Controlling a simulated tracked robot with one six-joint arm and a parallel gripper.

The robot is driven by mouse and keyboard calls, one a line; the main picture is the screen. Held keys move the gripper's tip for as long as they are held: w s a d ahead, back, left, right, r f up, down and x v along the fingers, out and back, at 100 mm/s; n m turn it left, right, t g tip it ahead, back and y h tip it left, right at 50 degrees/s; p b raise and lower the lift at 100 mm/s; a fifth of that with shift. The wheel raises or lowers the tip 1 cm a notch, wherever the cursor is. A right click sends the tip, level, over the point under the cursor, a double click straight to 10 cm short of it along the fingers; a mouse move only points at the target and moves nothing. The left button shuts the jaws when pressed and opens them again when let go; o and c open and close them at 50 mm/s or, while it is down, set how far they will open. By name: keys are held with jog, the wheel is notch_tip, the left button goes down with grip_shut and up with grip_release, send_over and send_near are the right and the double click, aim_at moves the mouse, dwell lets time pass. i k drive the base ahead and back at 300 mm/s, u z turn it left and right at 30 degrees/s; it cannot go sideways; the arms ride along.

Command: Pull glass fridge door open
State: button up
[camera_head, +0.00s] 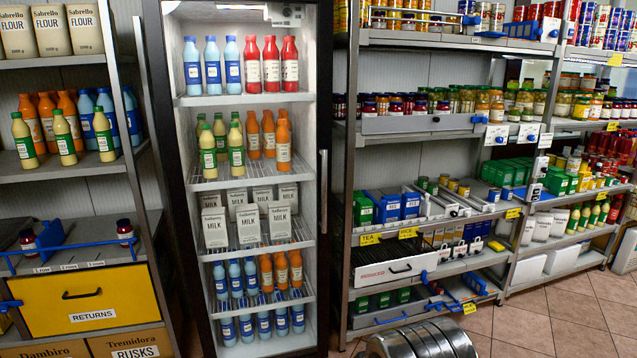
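The tall glass-door fridge (185,200) stands left of centre, with a dark frame. Its glass door looks shut, and the shelves show clearly through it. A slim vertical handle (323,192) runs along the right edge of the door at mid height. Inside are blue and red bottles on top, green and orange bottles below, then milk cartons (215,227), then more blue and orange bottles. My gripper is not in view. A rounded metal part at the bottom edge, right of the fridge, seems to be mine.
A left shelf unit (108,70) holds flour bags and bottles, above a yellow RETURNS drawer (92,300). Open tiled floor (560,318) shows at lower right.

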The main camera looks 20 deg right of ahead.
aim_at(153, 9)
jog(key=i, duration=1.25)
jog(key=u, duration=0.55)
